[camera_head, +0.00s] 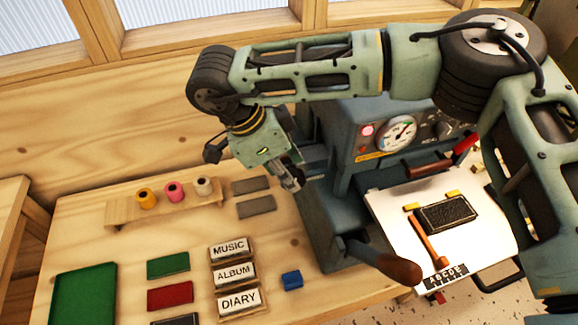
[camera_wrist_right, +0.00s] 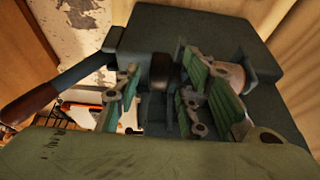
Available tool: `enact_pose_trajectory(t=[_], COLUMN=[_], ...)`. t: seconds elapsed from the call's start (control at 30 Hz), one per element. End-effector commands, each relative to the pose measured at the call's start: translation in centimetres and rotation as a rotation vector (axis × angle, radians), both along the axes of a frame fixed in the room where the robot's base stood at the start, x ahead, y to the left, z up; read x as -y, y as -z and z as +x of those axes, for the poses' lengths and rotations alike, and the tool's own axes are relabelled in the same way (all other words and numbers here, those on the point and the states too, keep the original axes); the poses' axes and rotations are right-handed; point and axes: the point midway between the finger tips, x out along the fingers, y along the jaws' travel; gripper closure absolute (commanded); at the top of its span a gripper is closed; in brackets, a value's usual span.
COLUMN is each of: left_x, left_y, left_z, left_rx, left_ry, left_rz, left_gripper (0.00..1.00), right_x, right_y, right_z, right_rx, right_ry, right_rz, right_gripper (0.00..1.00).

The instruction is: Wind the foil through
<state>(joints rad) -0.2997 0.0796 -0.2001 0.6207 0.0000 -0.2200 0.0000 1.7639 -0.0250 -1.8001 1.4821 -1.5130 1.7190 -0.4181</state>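The blue-grey foil machine (camera_head: 335,222) stands right of the table's middle, with a round gauge (camera_head: 397,133) on its front. My right gripper (camera_head: 291,180) is at the machine's left side. In the right wrist view its fingers (camera_wrist_right: 162,92) are spread apart, with a dark round part (camera_wrist_right: 161,70) of the machine beyond the gap. A pale tan round piece (camera_wrist_right: 234,76) shows beside the right-hand finger; I cannot tell whether they touch. Yellow (camera_head: 147,199), pink (camera_head: 174,192) and pale (camera_head: 205,186) foil rolls stand on a wooden rack (camera_head: 158,212). No foil strip is clearly visible. My left gripper is out of view.
A lever with a brown grip (camera_head: 395,263) sticks out at the machine's front. A white bed (camera_head: 487,240) holds a black plate (camera_head: 446,213). MUSIC, ALBUM and DIARY blocks (camera_head: 235,273), coloured pads (camera_head: 168,266) and a small blue block (camera_head: 291,280) lie on the table (camera_head: 135,255).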

Motion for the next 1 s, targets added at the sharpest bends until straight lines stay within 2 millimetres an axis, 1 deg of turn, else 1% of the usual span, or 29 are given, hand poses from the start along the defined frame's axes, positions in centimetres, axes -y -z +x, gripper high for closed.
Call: enact_pose_trajectory(t=[0.03,0.2,0.47,0.87,0.9,1.0], left_x=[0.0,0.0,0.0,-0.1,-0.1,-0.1], left_y=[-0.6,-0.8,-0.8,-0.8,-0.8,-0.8], left_z=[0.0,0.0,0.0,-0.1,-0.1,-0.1], left_rx=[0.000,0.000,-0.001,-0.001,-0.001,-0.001], left_ry=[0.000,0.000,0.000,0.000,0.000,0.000], left_rz=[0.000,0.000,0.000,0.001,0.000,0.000], left_gripper=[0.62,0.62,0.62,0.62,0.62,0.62], right_x=[0.3,0.6,0.6,0.6,0.6,0.6], right_y=[0.3,1.4,1.6,1.6,1.6,1.6], right_z=[0.0,0.2,0.2,0.2,0.2,0.2], right_rx=[-0.003,0.000,0.000,0.000,0.000,0.000], right_ry=[0.000,-0.001,0.000,0.000,0.000,0.000], right_rz=[-0.002,0.000,0.000,0.001,0.001,0.001], right_gripper=[0.62,0.62,0.63,0.98,1.00,1.00])
